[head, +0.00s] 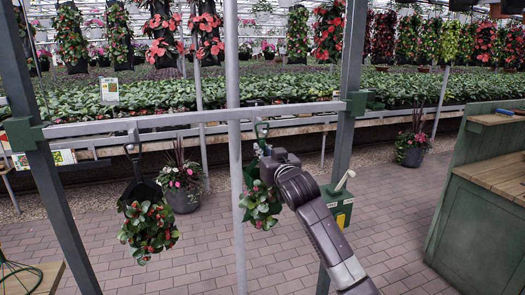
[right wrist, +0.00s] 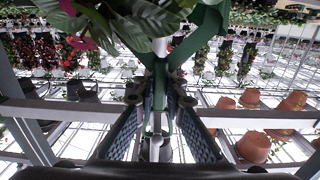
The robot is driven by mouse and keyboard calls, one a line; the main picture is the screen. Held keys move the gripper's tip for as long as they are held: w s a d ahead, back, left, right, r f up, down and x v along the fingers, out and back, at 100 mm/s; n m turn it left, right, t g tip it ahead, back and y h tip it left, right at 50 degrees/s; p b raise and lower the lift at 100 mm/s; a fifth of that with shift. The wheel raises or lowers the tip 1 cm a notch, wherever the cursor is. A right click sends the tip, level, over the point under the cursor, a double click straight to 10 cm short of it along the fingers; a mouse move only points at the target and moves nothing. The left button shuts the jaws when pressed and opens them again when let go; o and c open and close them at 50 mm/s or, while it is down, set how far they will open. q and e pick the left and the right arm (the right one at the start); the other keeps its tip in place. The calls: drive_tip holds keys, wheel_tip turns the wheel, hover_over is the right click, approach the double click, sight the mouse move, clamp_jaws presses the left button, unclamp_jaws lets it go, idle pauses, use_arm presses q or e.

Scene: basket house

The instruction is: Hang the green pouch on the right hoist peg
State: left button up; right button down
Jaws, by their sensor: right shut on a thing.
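The green pouch (head: 250,178), with leaves and red flowers, is upright below the right part of the hoist's crossbar (head: 300,109). Its green hook (head: 262,128) is in front of or just under the crossbar, near the right peg position; I cannot tell whether it is on the peg. My right gripper (head: 264,150) is shut on the hook's stem, which also shows between the fingers in the right wrist view (right wrist: 157,120). A black pouch (head: 138,190) with similar flowers hangs from the left peg (head: 133,136). My left gripper is out of view.
Grey uprights (head: 352,80) stand at both ends of the crossbar, and a pale pole (head: 235,180) rises close left of the green pouch. A green winch box (head: 338,205) with a crank is at the right upright. A green counter (head: 485,200) stands at right. The brick floor is open between.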

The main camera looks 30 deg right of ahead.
drive_tip(key=shift+r, duration=0.25)
drive_tip(key=shift+f, duration=0.2)
idle(0.3)
drive_tip(key=shift+w+f, duration=0.1)
drive_tip(key=shift+f, duration=0.4)
